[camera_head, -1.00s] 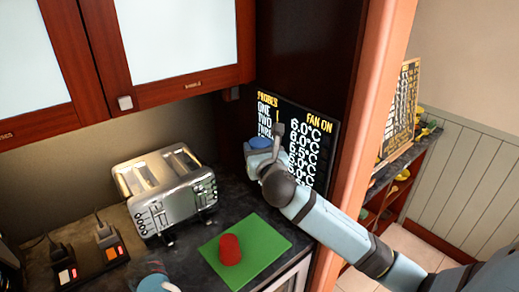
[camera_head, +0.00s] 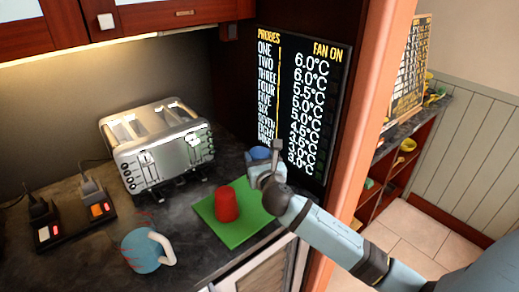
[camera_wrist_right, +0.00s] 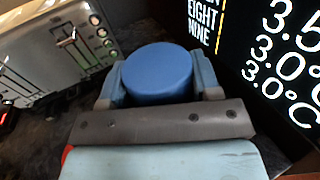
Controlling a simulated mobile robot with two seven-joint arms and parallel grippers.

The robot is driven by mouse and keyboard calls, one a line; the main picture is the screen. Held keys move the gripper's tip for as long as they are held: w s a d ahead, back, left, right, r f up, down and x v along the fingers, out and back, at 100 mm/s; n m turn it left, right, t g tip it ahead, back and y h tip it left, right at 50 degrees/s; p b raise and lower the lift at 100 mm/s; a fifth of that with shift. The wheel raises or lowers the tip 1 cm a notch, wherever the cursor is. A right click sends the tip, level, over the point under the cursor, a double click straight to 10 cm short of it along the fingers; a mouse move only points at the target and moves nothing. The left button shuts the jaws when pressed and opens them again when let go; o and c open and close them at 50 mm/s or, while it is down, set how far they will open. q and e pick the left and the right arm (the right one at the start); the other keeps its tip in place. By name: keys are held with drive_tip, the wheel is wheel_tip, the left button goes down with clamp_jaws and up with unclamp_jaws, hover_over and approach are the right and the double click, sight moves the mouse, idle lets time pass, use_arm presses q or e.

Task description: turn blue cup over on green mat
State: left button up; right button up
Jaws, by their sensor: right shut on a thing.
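The blue cup (camera_head: 258,153) is between the fingers of my right gripper (camera_head: 262,172), at the back right of the counter. The right wrist view shows a smooth round blue face (camera_wrist_right: 158,72) of the cup, with a finger of the shut gripper (camera_wrist_right: 160,88) on each side. The gripper hides the cup's lower part in the head view. The green mat (camera_head: 245,230) lies in front and to the left of the gripper. A red cup (camera_head: 227,203) stands on the mat, narrower at its top. My left gripper is not in view.
A toaster (camera_head: 158,150) stands at the back left of the mat. A light blue mug (camera_head: 141,252) with a white handle stands at the front left. A power strip with plugs (camera_head: 75,222) is farther left. A black display board (camera_head: 300,105) rises close behind my right gripper.

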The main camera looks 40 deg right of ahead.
drive_tip(key=shift+f, duration=0.45)
drive_tip(key=shift+r+p, duration=0.1)
drive_tip(key=shift+p, duration=0.3)
wheel_tip(320, 180, down, 4)
drive_tip(key=shift+f+b, duration=0.1)
drive_tip(key=shift+b, duration=0.85)
wheel_tip(320, 180, down, 2)
drive_tip(key=shift+b, duration=0.6)
drive_tip(key=shift+f, duration=0.4)
drive_tip(key=o, duration=1.1)
drive_tip(key=shift+c, duration=0.2)
